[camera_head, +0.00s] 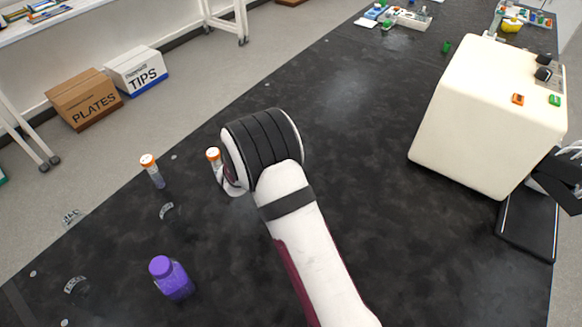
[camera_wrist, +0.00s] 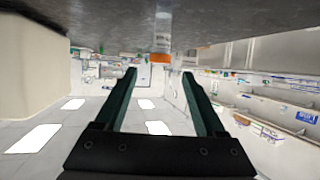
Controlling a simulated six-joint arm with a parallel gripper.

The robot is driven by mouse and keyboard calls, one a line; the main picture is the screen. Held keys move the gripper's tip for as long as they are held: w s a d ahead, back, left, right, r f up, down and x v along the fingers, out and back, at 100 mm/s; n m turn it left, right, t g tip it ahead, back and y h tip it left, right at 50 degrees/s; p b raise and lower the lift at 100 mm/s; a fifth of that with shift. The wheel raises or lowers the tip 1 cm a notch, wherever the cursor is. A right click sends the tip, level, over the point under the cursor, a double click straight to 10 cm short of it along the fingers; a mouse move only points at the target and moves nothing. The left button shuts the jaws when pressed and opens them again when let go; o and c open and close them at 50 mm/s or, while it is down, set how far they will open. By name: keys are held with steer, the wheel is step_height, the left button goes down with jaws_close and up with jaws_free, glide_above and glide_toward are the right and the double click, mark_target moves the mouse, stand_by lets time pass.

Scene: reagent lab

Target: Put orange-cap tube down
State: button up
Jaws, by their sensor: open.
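Two orange-cap tubes stand upright on the black bench in the head view. One orange-cap tube (camera_head: 214,158) is right beside my wrist, its lower part partly covered by my arm. The other orange-cap tube (camera_head: 153,171) stands apart to the left. The wrist view is upside down and shows one orange-cap tube (camera_wrist: 163,35) standing on the bench, cap pointing down in the picture. My gripper (camera_wrist: 159,72) is open, its two dark fingers lined up either side of the cap with a gap to each. In the head view my arm hides the fingers.
A purple-capped bottle (camera_head: 171,278) stands on the bench near the front left. A large cream machine (camera_head: 490,115) stands at the right. The bench (camera_head: 370,130) between my arm and the machine is clear. Small lab items (camera_head: 398,17) lie at the far end.

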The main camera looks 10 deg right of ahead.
steer(key=s+a+r+y, duration=0.2)
steer(key=a+r+y, duration=0.1)
steer(key=r+y, duration=0.25)
steer(key=s+a+r+n+g+y, duration=0.1)
steer(key=s+r+g+y, duration=0.15)
steer(key=s, duration=0.45)
steer(key=s+a+r+n+g+y, duration=0.1)
steer(key=s+a+r+g+y, duration=0.15)
steer(key=s, duration=0.45)
steer(key=s+d+g+h, duration=0.1)
steer(key=s+d+g, duration=0.2)
steer(key=s, duration=1.1)
steer(key=s+d+m+g+h, duration=0.1)
steer(key=s+d+g, duration=0.2)
steer(key=s, duration=1.1)
steer(key=shift+m+g, duration=0.3)
steer(key=shift+g, duration=0.2)
steer(key=shift+r, duration=0.1)
steer(key=shift+o, duration=0.5)
